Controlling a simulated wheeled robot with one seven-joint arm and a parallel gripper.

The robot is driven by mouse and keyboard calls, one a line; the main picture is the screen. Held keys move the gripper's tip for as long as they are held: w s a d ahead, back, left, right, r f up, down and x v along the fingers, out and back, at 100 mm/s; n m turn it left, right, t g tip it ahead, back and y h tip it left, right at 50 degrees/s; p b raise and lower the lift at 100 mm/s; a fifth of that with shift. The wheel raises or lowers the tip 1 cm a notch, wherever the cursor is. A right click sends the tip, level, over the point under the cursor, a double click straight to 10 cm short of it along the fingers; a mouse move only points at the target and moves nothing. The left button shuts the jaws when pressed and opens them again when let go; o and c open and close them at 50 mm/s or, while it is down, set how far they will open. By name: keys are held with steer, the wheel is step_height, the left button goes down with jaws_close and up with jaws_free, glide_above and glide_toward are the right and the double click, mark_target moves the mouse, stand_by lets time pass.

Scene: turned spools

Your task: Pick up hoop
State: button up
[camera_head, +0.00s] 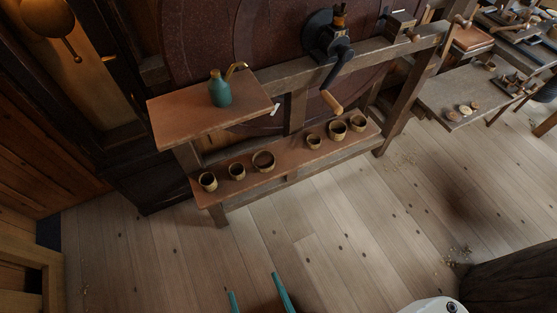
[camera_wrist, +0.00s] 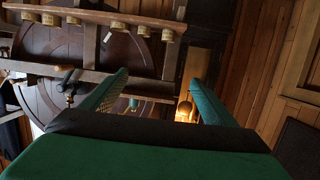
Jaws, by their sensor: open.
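Several small round brown pieces with dark openings stand in a row on the low wooden shelf (camera_head: 290,170). The widest and most ring-like one (camera_head: 263,161) is third from the left; I cannot tell for sure which piece is the hoop. The row also shows upside down along the top of the wrist view, on the same shelf (camera_wrist: 95,14). My gripper (camera_head: 254,284) shows as two teal fingers at the bottom edge of the head view, apart and with nothing between them. It is well away from the shelf. Its spread fingers also fill the middle of the wrist view (camera_wrist: 160,77).
A higher shelf (camera_head: 185,118) at the left holds a teal bottle (camera_head: 220,90). A crank with a wooden handle (camera_head: 332,102) hangs over the row. A side table (camera_head: 436,101) stands at the right. The plank floor (camera_head: 330,230) before the shelf is clear.

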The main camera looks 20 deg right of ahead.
steer(key=shift+o, duration=0.6)
steer(key=w+d+f+h, duration=0.1)
steer(key=w+d+f, duration=0.2)
steer(key=w+f, duration=0.4)
steer(key=shift+w+d+m, duration=0.15)
steer(key=shift+w+m, duration=0.25)
steer(key=shift+w, duration=0.6)
steer(key=m+g+h, duration=0.2)
steer(key=m+h, duration=0.1)
glide_toward(263, 154)
steer(key=shift+x, duration=2.55)
steer(key=shift+r, duration=0.15)
steer(key=c, duration=1.1)
